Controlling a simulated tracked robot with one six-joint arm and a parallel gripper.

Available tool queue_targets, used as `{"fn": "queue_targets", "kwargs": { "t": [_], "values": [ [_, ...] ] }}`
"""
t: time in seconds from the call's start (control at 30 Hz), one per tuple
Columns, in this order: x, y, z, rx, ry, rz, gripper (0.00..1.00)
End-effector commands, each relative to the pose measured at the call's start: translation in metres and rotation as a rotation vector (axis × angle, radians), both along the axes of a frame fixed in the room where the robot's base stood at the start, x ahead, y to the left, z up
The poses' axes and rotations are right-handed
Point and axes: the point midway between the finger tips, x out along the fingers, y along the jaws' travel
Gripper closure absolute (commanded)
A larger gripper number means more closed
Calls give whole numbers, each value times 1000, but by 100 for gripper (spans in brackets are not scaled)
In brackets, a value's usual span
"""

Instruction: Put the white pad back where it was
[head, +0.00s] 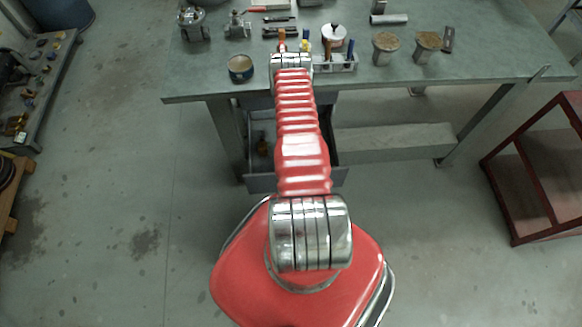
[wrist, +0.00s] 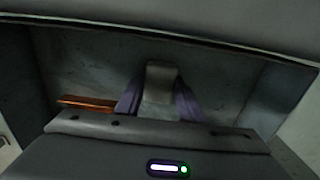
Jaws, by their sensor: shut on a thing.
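A pale grey-white block, apparently the white pad (wrist: 160,92), sits between the two purple fingers of my gripper (wrist: 160,76) in the wrist view. The fingers are shut on it from both sides. My gripper and the pad are inside or just above a grey open-topped drawer (wrist: 225,62). I cannot tell whether the pad touches the drawer's floor. In the head view my red arm hides the gripper and the pad. The open drawer (head: 258,182) shows there below the bench's front edge.
A copper-coloured bar (wrist: 87,103) lies left of my gripper in the drawer. The green bench top (head: 480,60) overhangs the drawer. A round tin (head: 241,67), a small tool rack (head: 340,63) and a white-lidded pot (head: 334,36) stand on the bench. A red frame (head: 535,170) stands at right.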

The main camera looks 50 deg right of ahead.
Motion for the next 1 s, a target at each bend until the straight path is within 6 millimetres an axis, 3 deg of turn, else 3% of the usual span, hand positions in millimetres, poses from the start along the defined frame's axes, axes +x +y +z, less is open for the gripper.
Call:
{"fn": "queue_targets", "kwargs": {
  "t": [0.2,0.23,0.47,0.77,1.0],
  "values": [
    [0,0,-2,0,0,1,90],
    [0,0,-2,0,0,1,64],
    [0,0,-1,0,0,1,47],
    [0,0,-1,0,0,1,46],
    [1,0,12,-1,-1,1,46]
  ]
}}
